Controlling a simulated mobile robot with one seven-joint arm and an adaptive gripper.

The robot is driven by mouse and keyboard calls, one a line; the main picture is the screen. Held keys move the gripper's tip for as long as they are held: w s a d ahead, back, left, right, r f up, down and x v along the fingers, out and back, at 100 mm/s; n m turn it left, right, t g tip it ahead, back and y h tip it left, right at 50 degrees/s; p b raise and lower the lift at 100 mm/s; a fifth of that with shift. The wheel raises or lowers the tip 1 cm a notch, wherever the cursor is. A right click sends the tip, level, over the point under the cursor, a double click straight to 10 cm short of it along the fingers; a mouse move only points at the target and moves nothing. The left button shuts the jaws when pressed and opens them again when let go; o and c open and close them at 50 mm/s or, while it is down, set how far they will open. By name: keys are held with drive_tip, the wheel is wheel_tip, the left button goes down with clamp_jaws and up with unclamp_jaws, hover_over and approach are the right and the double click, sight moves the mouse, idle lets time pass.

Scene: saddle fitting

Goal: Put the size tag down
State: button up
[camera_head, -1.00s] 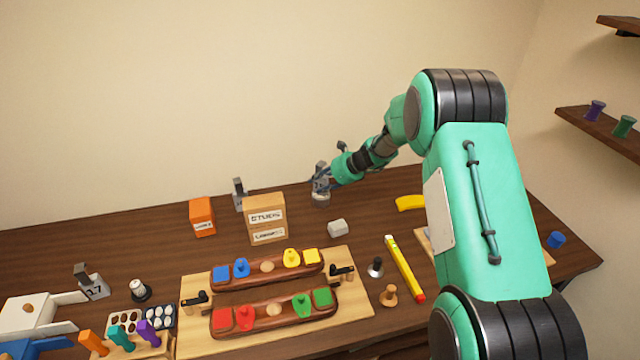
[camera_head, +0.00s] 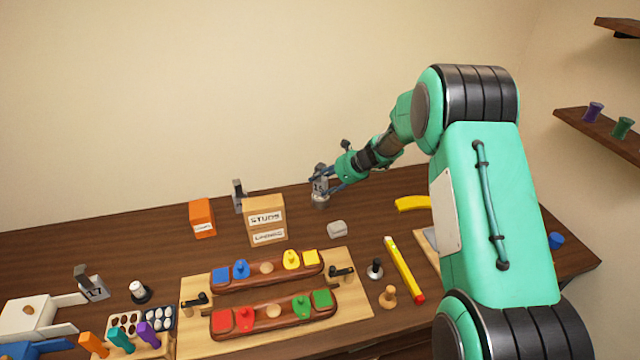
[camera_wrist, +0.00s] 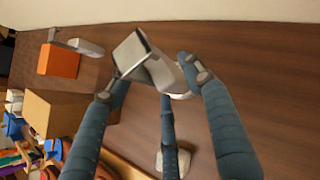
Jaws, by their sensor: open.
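A grey metal size tag (camera_head: 320,188) stands upright on the table at the back, right of the labelled boxes. Its base seems to rest on the wood. In the wrist view the tag (camera_wrist: 155,62) lies between the spread blue fingers of my gripper (camera_wrist: 155,85), tilted in that picture. My gripper (camera_head: 335,182) is open beside the tag, on its right in the head view. Whether any finger still touches the tag I cannot tell. Any number on this tag is not readable. A similar tag marked 17 (camera_head: 92,288) stands at the far left.
Another grey tag (camera_head: 238,194) stands between an orange box (camera_head: 202,218) and the cardboard boxes (camera_head: 264,210). A light grey block (camera_head: 337,229) lies in front of my gripper. A wooden board (camera_head: 190,335) with coloured pegs fills the front. The table behind the tag is clear.

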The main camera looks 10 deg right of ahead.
drive_tip(key=p+v, duration=0.1)
drive_tip(key=v, duration=0.8)
drive_tip(key=shift+s+d+r+p, duration=0.15)
drive_tip(key=shift+s+r+p, duration=0.1)
drive_tip(key=shift+p, duration=0.1)
drive_tip(key=s+a+r+n+g+h, duration=0.1)
drive_tip(key=s+a+r+n, duration=0.4)
drive_tip(key=s, duration=0.3)
drive_tip(key=s+a+r+n, duration=0.2)
drive_tip(key=s+r+n, duration=0.2)
drive_tip(key=s+r, duration=0.4)
drive_tip(key=s+a+r+n+g+h, duration=0.1)
drive_tip(key=s+a+r+n, duration=0.35)
drive_tip(key=s+r, duration=0.2)
drive_tip(key=s+d+r+n+h, duration=0.1)
drive_tip(key=s+n, duration=0.5)
drive_tip(key=s, duration=0.7)
drive_tip(key=s+d+r+n+t+h, duration=0.1)
drive_tip(key=s+n, duration=0.5)
drive_tip(key=s, duration=0.8)
drive_tip(key=shift+d+r+n+h, duration=0.3)
drive_tip(key=shift+d+h, duration=0.3)
drive_tip(key=shift+h, duration=0.5)
